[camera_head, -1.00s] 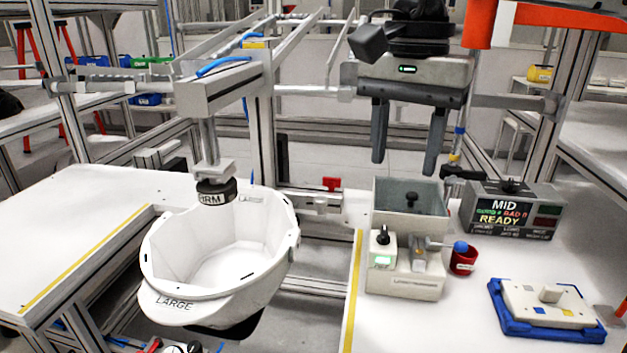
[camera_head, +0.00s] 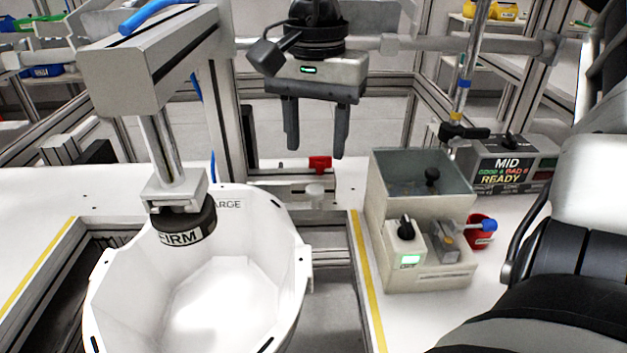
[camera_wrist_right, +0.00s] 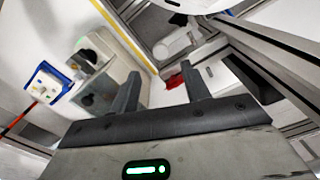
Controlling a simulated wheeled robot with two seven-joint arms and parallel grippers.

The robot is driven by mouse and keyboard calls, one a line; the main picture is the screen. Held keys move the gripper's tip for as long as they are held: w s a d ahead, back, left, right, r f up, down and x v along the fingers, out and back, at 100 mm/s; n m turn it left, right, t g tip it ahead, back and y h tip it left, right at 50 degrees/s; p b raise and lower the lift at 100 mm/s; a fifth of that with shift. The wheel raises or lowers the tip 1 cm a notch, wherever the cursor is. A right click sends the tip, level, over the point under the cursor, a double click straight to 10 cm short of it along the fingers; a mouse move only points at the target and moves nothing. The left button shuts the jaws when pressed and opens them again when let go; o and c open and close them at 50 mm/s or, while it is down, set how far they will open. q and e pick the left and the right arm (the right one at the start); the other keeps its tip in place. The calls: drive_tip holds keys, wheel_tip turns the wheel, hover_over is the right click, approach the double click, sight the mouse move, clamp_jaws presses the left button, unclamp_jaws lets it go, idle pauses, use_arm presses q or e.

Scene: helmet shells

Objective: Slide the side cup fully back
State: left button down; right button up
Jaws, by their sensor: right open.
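A small red cup (camera_head: 482,232) stands at the right side of a pale box-shaped unit (camera_head: 430,277), partly hidden behind a blue-tipped lever (camera_head: 488,225). I cannot tell whether the cup touches the unit. My right gripper (camera_head: 316,148) is open and empty, fingers pointing down, to the left of the unit and well apart from the cup. In the right wrist view its open fingers (camera_wrist_right: 160,88) show with nothing between them held; I cannot make out the cup there. My left gripper is not in view.
A white helmet shell (camera_head: 215,290) sits under a black FIRM pad (camera_head: 185,228) at left. A red latch (camera_head: 320,163) is on the rail below the gripper. A display box (camera_head: 508,163) reads READY. My arm covers the right side.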

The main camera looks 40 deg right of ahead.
sight(315, 188)
wheel_tip(315, 188, down, 8)
drive_tip(key=shift+r, duration=0.2)
